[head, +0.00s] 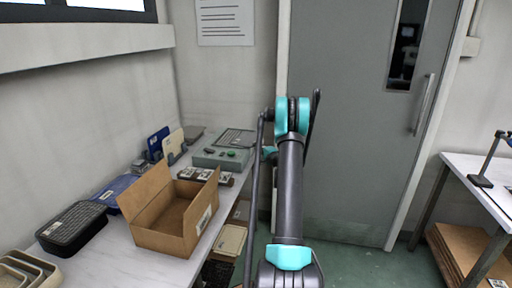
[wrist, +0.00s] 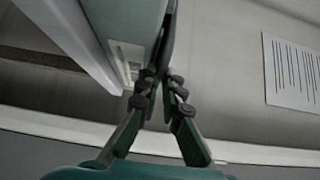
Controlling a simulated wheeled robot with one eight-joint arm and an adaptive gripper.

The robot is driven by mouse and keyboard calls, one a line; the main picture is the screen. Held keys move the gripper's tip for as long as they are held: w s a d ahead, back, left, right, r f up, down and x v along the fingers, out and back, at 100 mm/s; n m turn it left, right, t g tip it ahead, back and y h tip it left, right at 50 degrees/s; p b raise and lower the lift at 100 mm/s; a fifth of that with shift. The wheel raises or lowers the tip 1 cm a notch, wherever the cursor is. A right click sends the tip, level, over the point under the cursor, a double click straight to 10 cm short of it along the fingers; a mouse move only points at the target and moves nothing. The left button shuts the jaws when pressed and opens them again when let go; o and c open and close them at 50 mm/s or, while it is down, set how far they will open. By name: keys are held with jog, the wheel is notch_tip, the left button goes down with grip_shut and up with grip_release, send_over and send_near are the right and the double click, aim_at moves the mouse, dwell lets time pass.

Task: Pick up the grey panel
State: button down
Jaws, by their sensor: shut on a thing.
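My gripper (wrist: 160,80) is shut on a thin dark grey panel (wrist: 169,38) in the wrist view. The panel shows nearly edge-on, rising from between the fingertips to the top of the picture. It is held in the air, with wall behind it. In the head view my own arm hides most of the gripper, and I cannot clearly make out the panel there. A blue panel (head: 157,139) and a cream panel (head: 174,142) stand upright side by side on the bench at the left.
An open cardboard box (head: 160,238), a dark basket (head: 72,228) and a grey-green device (head: 217,158) crowd the white bench (head: 95,262). A grey door (head: 350,150) stands behind my arm. Another table (head: 480,175) is at the right, with green floor between.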

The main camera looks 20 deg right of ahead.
notch_tip(320, 180, up, 2)
jog(key=shift+r, duration=0.25)
jog(key=s+d+r, duration=0.1)
jog(key=s+r, duration=0.1)
jog(key=s, duration=0.5)
jog(key=s+d+r, duration=0.1)
jog(key=s+r, duration=0.2)
jog(key=s, duration=0.3)
jog(key=shift+s+d, duration=0.3)
jog(key=shift+s, duration=0.1)
